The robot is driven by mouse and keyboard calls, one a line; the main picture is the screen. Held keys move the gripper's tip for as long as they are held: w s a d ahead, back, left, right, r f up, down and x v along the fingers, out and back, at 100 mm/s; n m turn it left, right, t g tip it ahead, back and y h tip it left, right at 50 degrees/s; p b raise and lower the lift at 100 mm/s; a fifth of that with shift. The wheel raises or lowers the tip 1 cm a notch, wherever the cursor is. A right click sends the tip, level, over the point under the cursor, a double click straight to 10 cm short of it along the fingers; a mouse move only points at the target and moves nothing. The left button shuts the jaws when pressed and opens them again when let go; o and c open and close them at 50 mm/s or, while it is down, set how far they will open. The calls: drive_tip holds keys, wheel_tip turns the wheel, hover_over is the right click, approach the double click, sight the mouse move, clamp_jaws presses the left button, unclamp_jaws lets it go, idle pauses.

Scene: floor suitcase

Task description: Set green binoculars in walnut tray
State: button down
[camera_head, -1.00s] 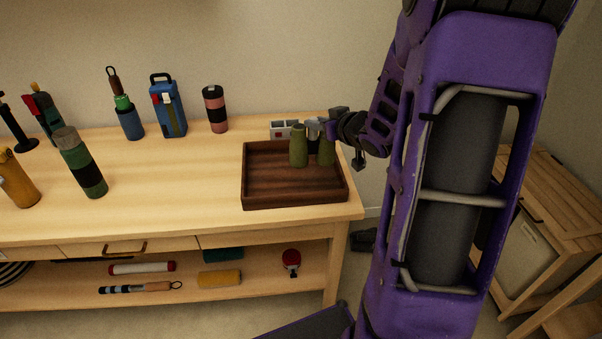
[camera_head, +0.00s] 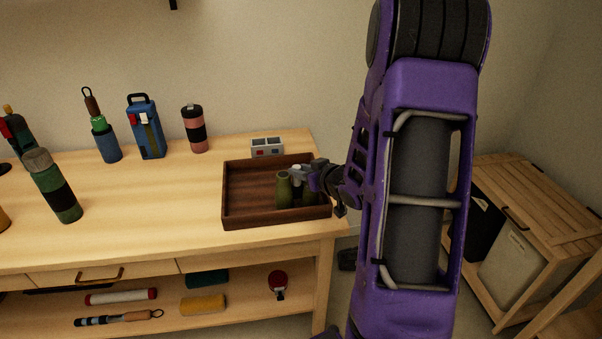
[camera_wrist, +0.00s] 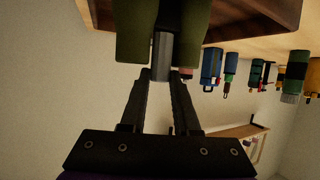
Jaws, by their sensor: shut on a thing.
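The green binoculars (camera_head: 284,190) stand upright inside the walnut tray (camera_head: 243,217), toward its right side. In the head view they look low in the tray, but I cannot tell whether their base touches its floor. My gripper (camera_head: 305,173) reaches in from the right at the top of the binoculars. In the wrist view my gripper (camera_wrist: 161,80) is shut on the grey middle piece between the two green barrels of the binoculars (camera_wrist: 133,30). The right barrel is partly hidden by my gripper in the head view.
A grey box (camera_head: 267,147) stands behind the tray, and a pink and black tumbler (camera_head: 194,130) stands to its left. A blue lantern-like item (camera_head: 146,128) and several bottles are farther left.

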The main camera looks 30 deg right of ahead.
drive_tip(key=shift+f, duration=0.15)
drive_tip(key=c, duration=0.6)
unclamp_jaws()
drive_tip(key=shift+c, duration=0.2)
drive_tip(key=shift+s+r, duration=0.2)
drive_tip(key=shift+r, duration=0.15)
drive_tip(key=p+v, duration=0.2)
drive_tip(key=v, duration=0.9)
drive_tip(key=shift+s, duration=0.3)
